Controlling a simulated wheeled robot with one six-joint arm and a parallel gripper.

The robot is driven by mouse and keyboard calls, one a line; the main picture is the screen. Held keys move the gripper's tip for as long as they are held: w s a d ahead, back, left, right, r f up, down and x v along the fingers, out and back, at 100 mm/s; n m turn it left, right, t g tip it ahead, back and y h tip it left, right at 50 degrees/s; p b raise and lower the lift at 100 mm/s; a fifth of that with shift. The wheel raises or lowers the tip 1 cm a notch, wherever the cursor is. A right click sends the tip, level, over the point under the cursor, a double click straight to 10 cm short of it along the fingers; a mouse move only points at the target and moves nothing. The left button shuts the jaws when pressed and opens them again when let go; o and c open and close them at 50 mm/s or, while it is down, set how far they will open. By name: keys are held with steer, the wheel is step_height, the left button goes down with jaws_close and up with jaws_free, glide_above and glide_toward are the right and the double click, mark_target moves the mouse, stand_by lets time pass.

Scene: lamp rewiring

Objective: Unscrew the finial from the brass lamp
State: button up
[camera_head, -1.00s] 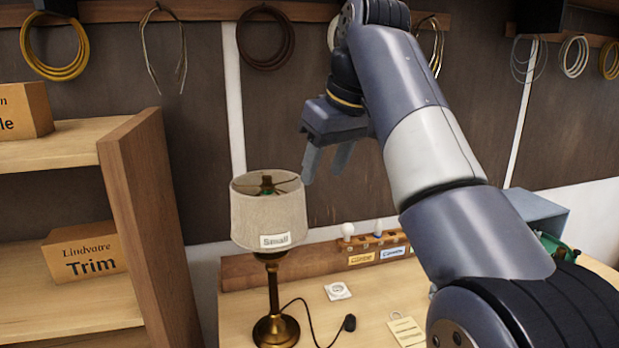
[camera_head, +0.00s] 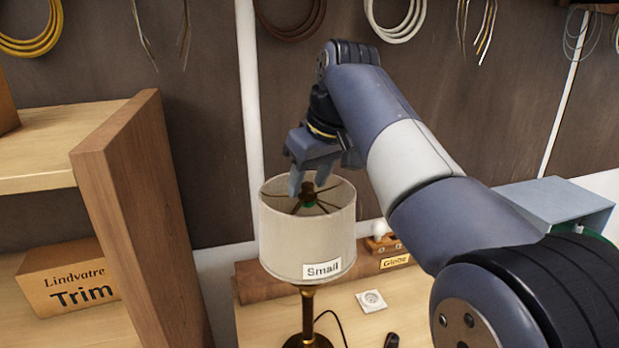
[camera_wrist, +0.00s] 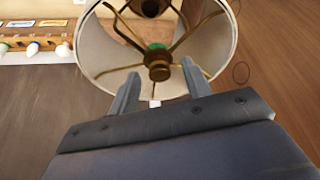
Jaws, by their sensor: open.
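The brass lamp (camera_head: 308,308) stands upright on the bench and wears a cream drum shade (camera_head: 300,238) with a "Small" label. The brass finial (camera_head: 307,190) sits at the centre of the shade's spider frame, above a green part; it also shows in the wrist view (camera_wrist: 158,70). Nothing is between the fingers that I can see.
A wooden shelf (camera_head: 140,200) with a "Trim" box (camera_head: 75,284) stands to the left. Behind the lamp is a wooden rack (camera_head: 385,250) with bulbs. A white square item (camera_head: 371,301) lies on the bench. A blue-grey box (camera_head: 550,203) is at the right.

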steer(key=shift+c, duration=0.3)
jaws_close()
steer(key=n+g+y, duration=0.1)
steer(key=n, duration=0.3)
steer(key=shift+w+d, duration=0.1)
steer(key=n, duration=0.2)
steer(key=n+g, duration=0.1)
steer(key=n, duration=0.1)
steer(key=shift+g+y, duration=0.3)
steer(key=shift+y, duration=0.1)
steer(key=shift+o, duration=0.3)
jaws_free()
